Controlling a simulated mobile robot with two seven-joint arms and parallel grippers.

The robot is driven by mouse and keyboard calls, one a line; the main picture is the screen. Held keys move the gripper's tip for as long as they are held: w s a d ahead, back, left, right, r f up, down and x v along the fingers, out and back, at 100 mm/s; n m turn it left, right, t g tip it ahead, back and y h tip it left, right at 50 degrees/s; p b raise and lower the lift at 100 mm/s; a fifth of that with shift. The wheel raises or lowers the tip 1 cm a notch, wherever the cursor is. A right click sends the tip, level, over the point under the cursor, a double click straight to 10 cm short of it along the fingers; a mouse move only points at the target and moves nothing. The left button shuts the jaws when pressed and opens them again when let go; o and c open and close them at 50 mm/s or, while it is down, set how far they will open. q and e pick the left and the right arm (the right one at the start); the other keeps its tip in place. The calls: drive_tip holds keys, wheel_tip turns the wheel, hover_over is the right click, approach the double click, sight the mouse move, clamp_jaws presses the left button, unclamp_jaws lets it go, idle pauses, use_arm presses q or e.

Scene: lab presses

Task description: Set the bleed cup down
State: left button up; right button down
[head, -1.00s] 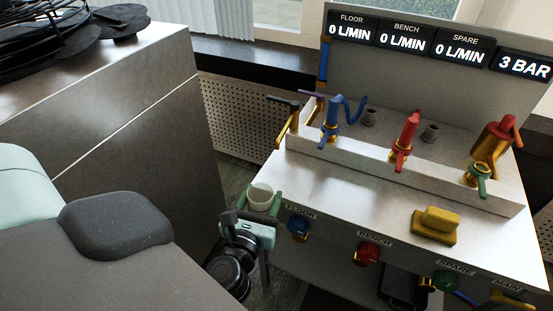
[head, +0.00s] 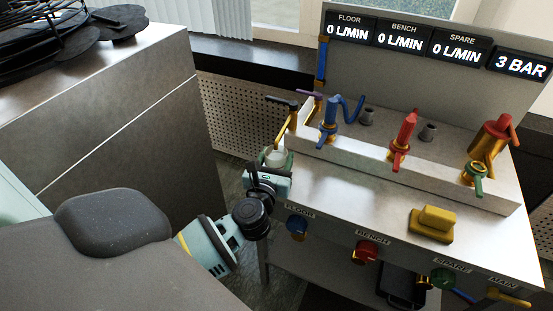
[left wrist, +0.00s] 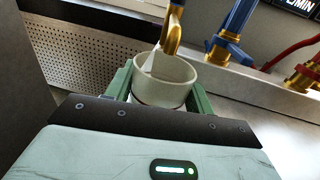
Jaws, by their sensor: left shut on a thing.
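The bleed cup (head: 275,159) is a pale, open cup at the left end of the bench, by a gold spout (head: 286,128). My left gripper (head: 276,163) is shut on it and holds it upright. In the left wrist view the cup (left wrist: 163,92) sits between the green fingers, with the gold spout (left wrist: 172,40) reaching down over its far rim. A pale streak shows at the spout inside the cup's mouth. I cannot tell whether the cup's base touches anything. My right gripper is not in view.
The bench top (head: 345,190) right of the cup is clear up to a yellow block (head: 432,225). Blue (head: 297,227) and red (head: 365,251) knobs line the front. A metal cabinet (head: 120,110) stands at left.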

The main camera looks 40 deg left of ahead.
use_arm(q)
drive_tip(key=shift+f, duration=0.3)
drive_tip(key=shift+f, duration=0.2)
drive_tip(key=o, duration=1)
drive_tip(key=shift+o, duration=0.2)
drive_tip(key=shift+r, duration=0.2)
drive_tip(key=shift+s+d, duration=0.1)
drive_tip(key=shift+s, duration=0.05)
drive_tip(key=v, duration=1.1)
drive_tip(key=shift+s+b, duration=0.3)
drive_tip(key=shift+b, duration=0.05)
drive_tip(key=shift+d, duration=0.1)
